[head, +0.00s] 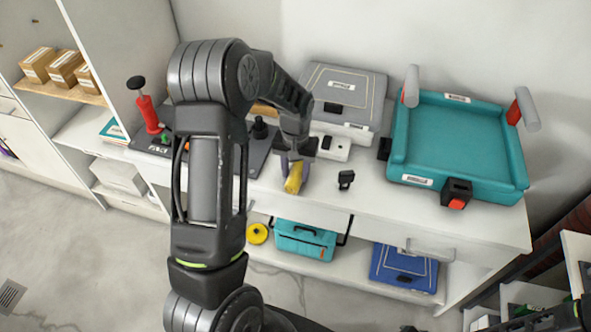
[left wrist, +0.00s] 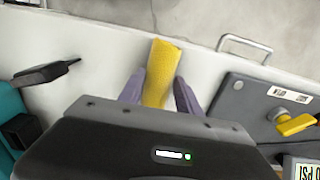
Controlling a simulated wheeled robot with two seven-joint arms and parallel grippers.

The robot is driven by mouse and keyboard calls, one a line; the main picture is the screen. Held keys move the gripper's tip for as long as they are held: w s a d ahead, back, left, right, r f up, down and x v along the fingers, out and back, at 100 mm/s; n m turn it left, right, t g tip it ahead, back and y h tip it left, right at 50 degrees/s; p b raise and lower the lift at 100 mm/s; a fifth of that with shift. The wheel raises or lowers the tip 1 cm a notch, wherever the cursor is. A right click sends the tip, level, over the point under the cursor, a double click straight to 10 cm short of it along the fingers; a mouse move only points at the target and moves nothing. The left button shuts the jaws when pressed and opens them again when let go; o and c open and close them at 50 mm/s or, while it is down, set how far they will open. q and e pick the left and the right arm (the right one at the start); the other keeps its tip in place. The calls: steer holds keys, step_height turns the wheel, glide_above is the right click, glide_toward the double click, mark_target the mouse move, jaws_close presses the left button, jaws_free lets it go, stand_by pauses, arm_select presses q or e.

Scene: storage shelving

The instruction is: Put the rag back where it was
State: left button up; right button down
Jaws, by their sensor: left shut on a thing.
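The rag (head: 295,177) is a yellow folded cloth, seen near the middle of the white counter (head: 375,215). My left gripper (head: 293,162) reaches down over the counter and is shut on the rag. In the left wrist view the rag (left wrist: 160,72) stands out between the two purple-grey fingers (left wrist: 158,92), its far end near the counter's front edge. I cannot tell whether it touches the counter.
A teal tray (head: 408,165) with upright posts stands at the right. A small black object (head: 346,179) lies close to the right of the rag. A grey case (head: 345,85) stands behind. A dark panel with a red lever (head: 147,112) is at the left.

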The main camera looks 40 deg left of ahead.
mark_target(295, 172)
arm_select(q)
steer(key=shift+f, duration=0.2)
steer(key=o, duration=1.3)
steer(key=shift+r, duration=0.15)
step_height(295, 172, up, 12)
steer(key=shift+b, duration=0.35)
steer(key=shift+s, duration=0.1)
